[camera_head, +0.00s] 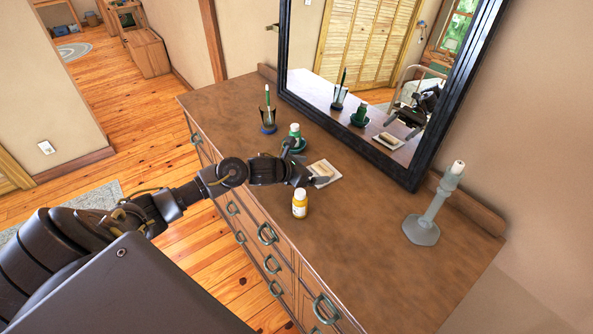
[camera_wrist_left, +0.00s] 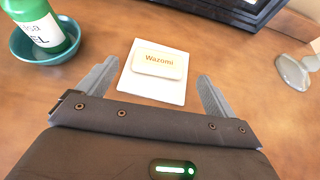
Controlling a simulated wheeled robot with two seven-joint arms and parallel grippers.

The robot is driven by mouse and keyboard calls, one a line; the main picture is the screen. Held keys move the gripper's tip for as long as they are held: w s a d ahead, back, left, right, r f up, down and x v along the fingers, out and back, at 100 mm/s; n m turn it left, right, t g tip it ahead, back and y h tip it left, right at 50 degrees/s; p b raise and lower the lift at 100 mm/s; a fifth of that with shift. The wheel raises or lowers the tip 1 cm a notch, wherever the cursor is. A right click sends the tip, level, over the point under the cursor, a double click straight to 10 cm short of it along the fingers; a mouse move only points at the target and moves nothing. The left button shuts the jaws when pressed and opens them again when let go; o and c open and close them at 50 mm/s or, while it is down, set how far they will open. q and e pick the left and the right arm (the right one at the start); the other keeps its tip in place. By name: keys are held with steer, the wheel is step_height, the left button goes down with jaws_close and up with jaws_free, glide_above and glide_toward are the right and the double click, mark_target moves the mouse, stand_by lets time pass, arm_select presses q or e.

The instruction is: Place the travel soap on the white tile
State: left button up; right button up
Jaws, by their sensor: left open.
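The travel soap (camera_wrist_left: 159,63), a small cream bar marked "Wazomi", lies on the white tile (camera_wrist_left: 152,91), toward its far part. In the head view the soap (camera_head: 319,169) and tile (camera_head: 331,177) lie on the dresser top, partly behind my gripper. My left gripper (camera_head: 297,174) is open at the near-left side of the tile. In the left wrist view its two fingers (camera_wrist_left: 158,80) stand apart on either side of the tile, with nothing held between them. My right gripper is not in view.
On the dresser top (camera_head: 390,250), a yellow bottle (camera_head: 300,204) stands near the gripper. A green bottle (camera_head: 294,134) stands in a teal dish (camera_wrist_left: 61,57) to the left. A pencil cup (camera_head: 267,117), mirror (camera_head: 425,151) and candlestick (camera_head: 426,225) stand around. The near-right top is clear.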

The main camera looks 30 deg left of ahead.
arm_select(q)
steer(key=b+v, duration=0.1)
steer(key=v, duration=0.6)
steer(key=shift+s+a+r+b, duration=0.1)
steer(key=shift+s+a+b, duration=0.05)
steer(key=shift+s+b, duration=0.15)
steer(key=shift+s+r, duration=0.3)
steer(key=shift+s, duration=0.05)
